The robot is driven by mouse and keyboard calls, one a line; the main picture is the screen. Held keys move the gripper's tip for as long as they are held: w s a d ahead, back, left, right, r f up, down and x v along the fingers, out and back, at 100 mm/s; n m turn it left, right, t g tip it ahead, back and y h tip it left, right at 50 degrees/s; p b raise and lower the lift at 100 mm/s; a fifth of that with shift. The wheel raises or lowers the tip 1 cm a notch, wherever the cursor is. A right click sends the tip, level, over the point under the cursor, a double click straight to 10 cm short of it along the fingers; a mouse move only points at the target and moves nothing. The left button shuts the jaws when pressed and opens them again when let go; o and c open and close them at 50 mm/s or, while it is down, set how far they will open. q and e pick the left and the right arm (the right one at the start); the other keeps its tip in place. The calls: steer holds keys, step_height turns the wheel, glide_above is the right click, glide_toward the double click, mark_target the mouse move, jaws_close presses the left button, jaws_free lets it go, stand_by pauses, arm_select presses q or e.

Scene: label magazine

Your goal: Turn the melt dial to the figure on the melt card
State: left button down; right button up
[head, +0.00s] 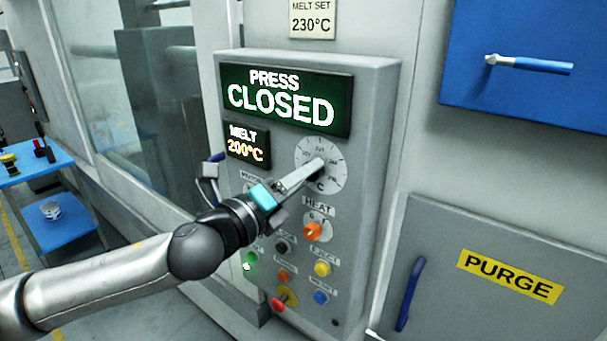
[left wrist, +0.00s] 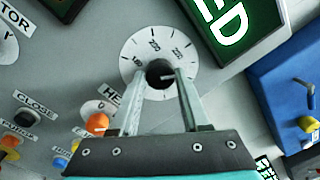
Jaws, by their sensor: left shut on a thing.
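The melt dial (head: 334,178) is a round pale disc with a figure scale on the grey control panel. Its dark knob (left wrist: 158,73) shows in the left wrist view between my fingers. My left gripper (head: 318,165) reaches up from the lower left and is shut on that knob. In the left wrist view my fingers (left wrist: 160,82) stand on both sides of it. The melt card (head: 312,20) above the panel reads MELT SET 230°C. The melt display (head: 247,146) reads 200°C in orange. My right gripper is in neither view.
An orange heat switch (head: 312,231) and several coloured buttons sit below the dial. A red knob (head: 284,299) is lowest. A blue cabinet door (head: 528,95) with a handle and a PURGE door (head: 480,290) are at right.

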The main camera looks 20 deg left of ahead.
arm_select(q)
steer(key=shift+c, duration=1.9)
jaws_free()
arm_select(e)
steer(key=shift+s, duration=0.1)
